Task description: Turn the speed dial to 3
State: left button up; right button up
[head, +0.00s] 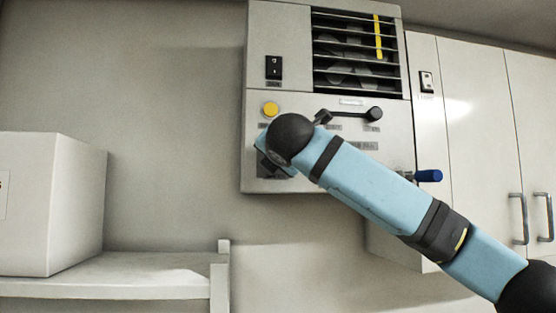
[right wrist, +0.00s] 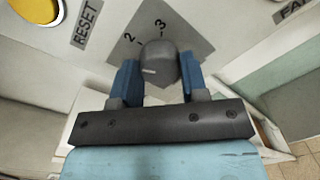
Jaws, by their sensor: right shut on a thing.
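The speed dial (right wrist: 160,58) is a dark grey knob on a grey plate (right wrist: 185,40) marked 2 and 3 in the right wrist view. The 2 is at its upper left and the 3 is above it. A short white line on the knob lies toward the left, below the 2. My right gripper (right wrist: 160,80) has its blue fingers on both sides of the knob and is shut on it. In the head view my right arm hides the dial, and the gripper (head: 272,160) is mostly covered. My left gripper is not in view.
The machine panel (head: 340,185) has a yellow button (head: 270,109), a black switch (head: 273,67), a black lever (head: 345,114) and a blue handle (head: 428,176). A vent (head: 355,30) is above. A white box (head: 60,205) stands on a shelf (head: 140,270) at left.

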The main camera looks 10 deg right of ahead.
jog(key=m+y+b, duration=0.1)
jog(key=m+b, duration=0.2)
jog(key=m, duration=1.2)
jog(key=shift+b, duration=0.3)
dwell(0.4)
jog(key=o, duration=0.9)
